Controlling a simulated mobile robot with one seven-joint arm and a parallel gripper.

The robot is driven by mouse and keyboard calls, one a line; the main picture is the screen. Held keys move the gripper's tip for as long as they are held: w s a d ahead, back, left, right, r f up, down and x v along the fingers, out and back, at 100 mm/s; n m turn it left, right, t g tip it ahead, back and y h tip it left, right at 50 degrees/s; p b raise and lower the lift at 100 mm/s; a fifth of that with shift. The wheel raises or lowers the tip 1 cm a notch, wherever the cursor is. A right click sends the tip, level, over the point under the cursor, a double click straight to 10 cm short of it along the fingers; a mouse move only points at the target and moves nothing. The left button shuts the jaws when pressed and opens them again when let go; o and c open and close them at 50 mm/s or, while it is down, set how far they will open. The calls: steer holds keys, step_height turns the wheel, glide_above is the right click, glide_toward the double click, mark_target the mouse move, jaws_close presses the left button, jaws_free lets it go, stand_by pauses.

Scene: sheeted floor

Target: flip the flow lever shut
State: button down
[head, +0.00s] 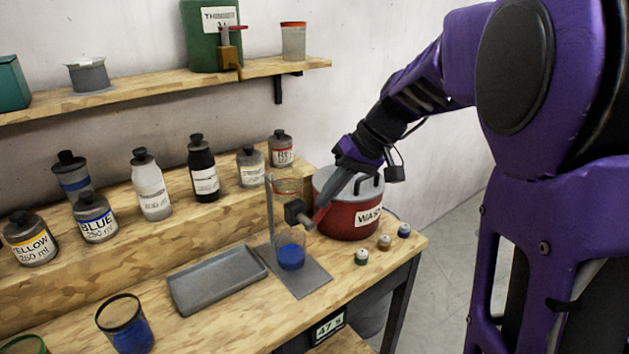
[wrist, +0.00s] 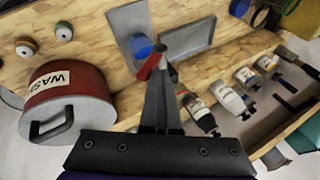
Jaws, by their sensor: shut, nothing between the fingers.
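In the wrist view the red lever (wrist: 150,63) shows just left of my fingertips. My gripper (head: 330,199) is shut and empty, its fingers pointing down at the lever. The tips look very close to the lever; I cannot tell whether they touch.
A red WASH pot (head: 340,222) stands right behind the lever, close to my gripper. Several small jars (head: 361,257) sit at the right bench edge. A grey tray (head: 215,280) lies left of the stand. Bottles (head: 152,190) line the raised step behind.

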steer(key=d+f+g+y, duration=0.1)
steer(key=w+d+f+m+g+y, duration=0.1)
steer(key=y, duration=0.1)
steer(key=f+g+y, duration=0.1)
steer(key=y, duration=0.1)
steer(key=shift+w+d, duration=0.35)
steer(key=shift+d, duration=0.05)
steer(key=shift+d+f, duration=0.1)
steer(key=shift+f, duration=0.2)
stand_by(0.3)
